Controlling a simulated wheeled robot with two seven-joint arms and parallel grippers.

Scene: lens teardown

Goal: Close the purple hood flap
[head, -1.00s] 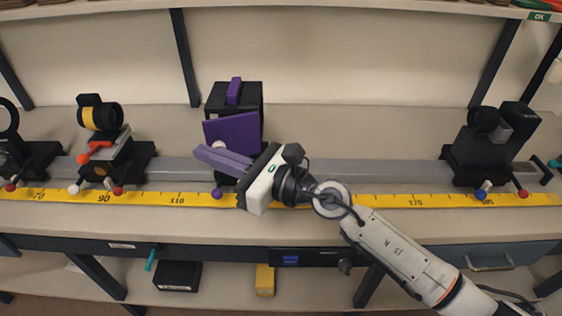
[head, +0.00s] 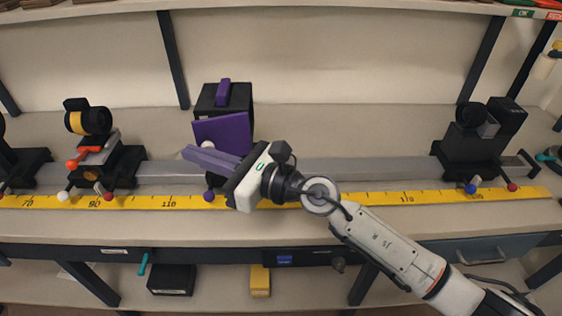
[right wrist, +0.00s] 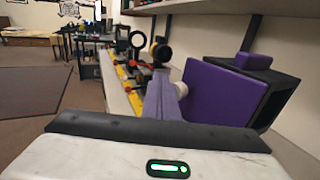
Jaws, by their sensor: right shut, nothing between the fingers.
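The purple hood flap (head: 222,130) stands open on the front of the black hood (head: 242,97), which has a purple block on top. In the right wrist view the flap (right wrist: 217,92) fills the middle right, angled away from the hood's dark opening (right wrist: 285,93). My right gripper (head: 188,151) is shut and empty, its lavender fingers pointing left, low in front of the flap. In the right wrist view the fingers (right wrist: 158,92) lie just left of the flap; I cannot tell whether they touch it. My left gripper is not in view.
A grey rail (head: 350,168) runs along the bench behind a yellow scale (head: 370,199). A carriage with a yellow-banded lens (head: 88,122) stands left of the hood, and a black unit (head: 468,145) stands far right. The rail between hood and right unit is clear.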

